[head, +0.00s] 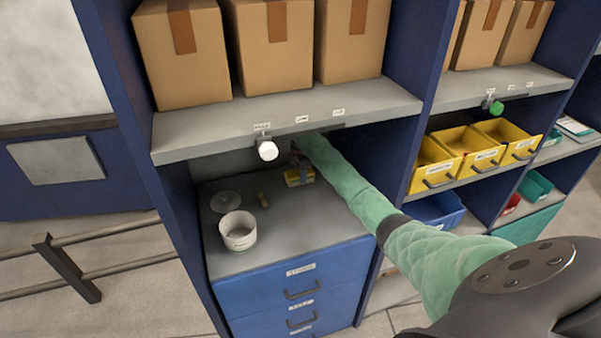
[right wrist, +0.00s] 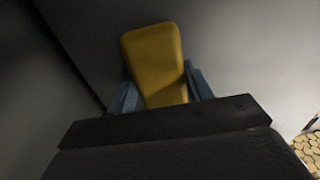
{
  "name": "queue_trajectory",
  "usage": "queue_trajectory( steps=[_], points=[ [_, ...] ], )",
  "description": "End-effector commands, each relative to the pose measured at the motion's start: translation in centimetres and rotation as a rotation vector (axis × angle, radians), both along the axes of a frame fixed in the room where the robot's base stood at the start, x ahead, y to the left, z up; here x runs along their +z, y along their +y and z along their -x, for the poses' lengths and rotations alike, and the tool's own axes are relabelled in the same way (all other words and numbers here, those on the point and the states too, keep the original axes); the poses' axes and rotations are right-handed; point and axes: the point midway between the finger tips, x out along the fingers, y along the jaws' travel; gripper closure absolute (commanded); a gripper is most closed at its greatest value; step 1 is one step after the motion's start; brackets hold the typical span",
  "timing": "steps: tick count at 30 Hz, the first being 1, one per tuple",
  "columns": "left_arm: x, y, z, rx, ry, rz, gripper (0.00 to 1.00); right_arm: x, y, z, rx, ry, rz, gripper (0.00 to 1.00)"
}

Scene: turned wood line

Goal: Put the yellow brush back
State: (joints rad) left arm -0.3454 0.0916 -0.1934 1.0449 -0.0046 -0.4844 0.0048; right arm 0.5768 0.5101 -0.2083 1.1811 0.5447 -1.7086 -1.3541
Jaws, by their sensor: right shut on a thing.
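The yellow brush (head: 299,178) is at the back of the grey counter in the shelf bay, below the grey shelf. My right gripper (head: 299,160) reaches in from the right and is shut on it. In the right wrist view the brush's yellow block (right wrist: 155,62) sits between the two blue-grey fingers (right wrist: 160,88). I cannot tell whether the brush touches the counter; its bristles are not clear. My left gripper is not in view.
A white tub (head: 238,231), a round grey disc (head: 225,202) and a small yellowish piece (head: 263,200) stand on the counter (head: 290,230) left of the brush. The shelf edge (head: 300,127) with a white knob (head: 267,150) hangs above. Yellow bins (head: 465,150) are at right.

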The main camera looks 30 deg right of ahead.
Motion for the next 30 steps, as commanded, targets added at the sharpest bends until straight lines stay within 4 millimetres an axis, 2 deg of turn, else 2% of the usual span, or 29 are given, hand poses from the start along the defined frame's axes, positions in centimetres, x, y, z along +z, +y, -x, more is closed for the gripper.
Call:
queue_trajectory(
  steps=[1, 2, 4, 5, 17, 23, 30],
  points=[
    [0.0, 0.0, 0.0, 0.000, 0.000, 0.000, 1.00, -0.1, 0.0, 0.0, 0.000, 0.001, 0.000, 0.71],
    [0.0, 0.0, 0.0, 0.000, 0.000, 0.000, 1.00, -0.1, 0.0, 0.0, 0.000, 0.001, 0.000, 0.44],
    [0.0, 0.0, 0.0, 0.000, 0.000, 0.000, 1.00, -0.1, 0.0, 0.0, 0.000, 0.000, 0.000, 0.30],
    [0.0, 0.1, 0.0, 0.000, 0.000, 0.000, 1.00, -0.1, 0.0, 0.0, 0.000, 0.001, 0.000, 0.28],
    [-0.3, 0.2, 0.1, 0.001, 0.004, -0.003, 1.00, 0.4, 0.0, 0.0, 0.000, -0.001, 0.000, 0.28],
    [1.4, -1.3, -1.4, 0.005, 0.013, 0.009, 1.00, 2.6, -0.1, 0.0, 0.000, -0.001, 0.002, 0.28],
    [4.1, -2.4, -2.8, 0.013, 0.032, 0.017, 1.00, 6.4, -0.1, -0.1, 0.000, -0.003, 0.002, 0.28]
  ],
)
